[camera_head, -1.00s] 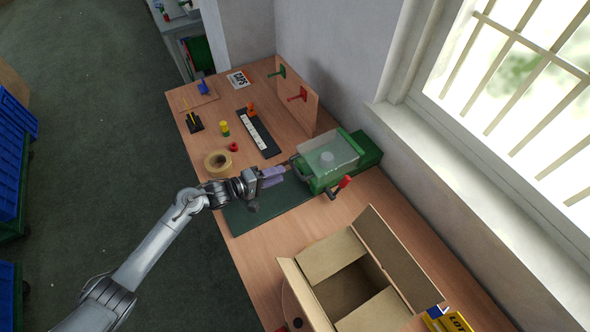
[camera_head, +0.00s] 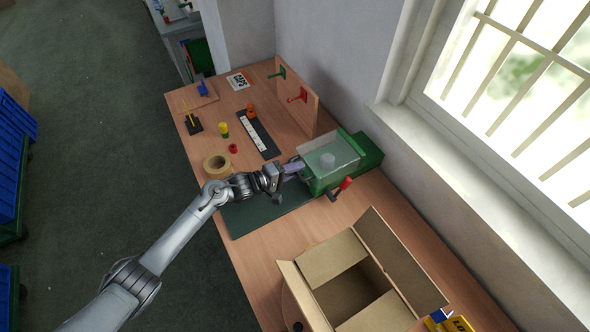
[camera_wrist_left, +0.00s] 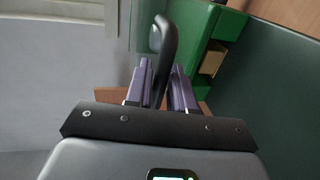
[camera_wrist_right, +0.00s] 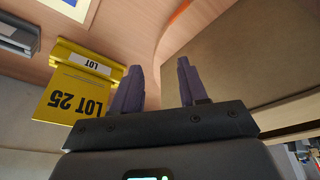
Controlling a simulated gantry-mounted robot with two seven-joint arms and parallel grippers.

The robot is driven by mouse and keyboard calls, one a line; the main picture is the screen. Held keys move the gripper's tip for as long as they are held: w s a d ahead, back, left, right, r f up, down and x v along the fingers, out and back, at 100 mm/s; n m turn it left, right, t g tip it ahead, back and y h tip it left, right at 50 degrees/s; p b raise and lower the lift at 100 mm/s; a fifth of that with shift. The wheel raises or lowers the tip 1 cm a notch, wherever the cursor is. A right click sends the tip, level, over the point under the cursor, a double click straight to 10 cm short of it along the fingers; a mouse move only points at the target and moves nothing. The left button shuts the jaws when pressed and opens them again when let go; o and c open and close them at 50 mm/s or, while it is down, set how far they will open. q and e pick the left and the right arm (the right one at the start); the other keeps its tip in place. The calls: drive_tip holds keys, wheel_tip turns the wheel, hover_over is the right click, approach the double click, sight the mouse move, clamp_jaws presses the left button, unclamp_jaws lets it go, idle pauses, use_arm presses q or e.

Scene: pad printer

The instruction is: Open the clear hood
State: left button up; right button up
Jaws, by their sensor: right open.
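The green pad printer (camera_head: 366,150) stands on the bench, with its clear hood (camera_head: 331,158) down over the front part. My left gripper (camera_head: 293,168) is at the hood's left side. In the left wrist view, a dark curved handle (camera_wrist_left: 164,48) passes between the two purple fingers of my left gripper (camera_wrist_left: 163,72). The fingers are close on both sides of it; I cannot tell if they press on it. My right gripper (camera_wrist_right: 154,82) is open and empty, seen only in its wrist view.
A red-handled lever (camera_head: 344,185) sticks out at the printer's front. An open cardboard box (camera_head: 325,258) stands nearer on the bench. A tape roll (camera_head: 217,164) lies left of the printer.

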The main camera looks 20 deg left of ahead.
use_arm(q)
clamp_jaws()
drive_tip(key=shift+r, duration=0.1)
